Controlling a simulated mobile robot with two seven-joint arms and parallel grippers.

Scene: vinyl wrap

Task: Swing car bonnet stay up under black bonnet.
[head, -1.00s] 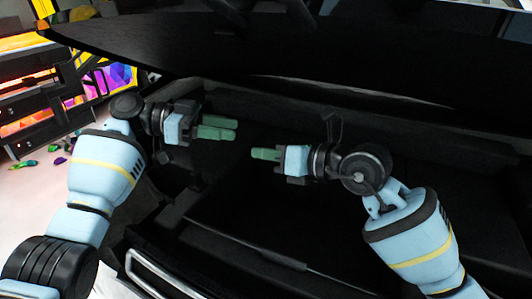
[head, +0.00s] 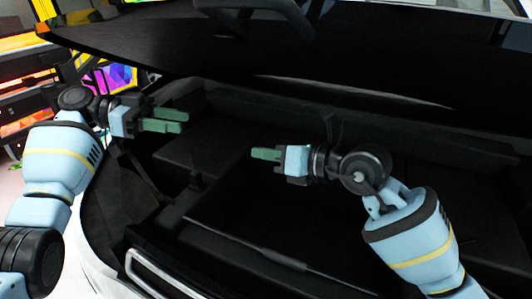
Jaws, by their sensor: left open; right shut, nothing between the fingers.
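The black bonnet (head: 290,58) is raised and spans the top of the head view, above both grippers. My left gripper (head: 184,121) is open and empty at the left of the car's dark bay, its green fingers pointing right below the bonnet's edge. My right gripper (head: 254,153) is shut and empty over the middle of the bay, its fingers pointing left. A dark, slim bar-like piece (head: 143,178) slants below the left gripper; I cannot tell whether it is the bonnet stay. The stay is not clear against the black interior.
The dark bay (head: 245,215) lies open below both grippers. A pale bumper trim (head: 150,272) runs along the front edge. Shelving with bright coloured items (head: 25,90) stands at the left. There is open room between the two grippers.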

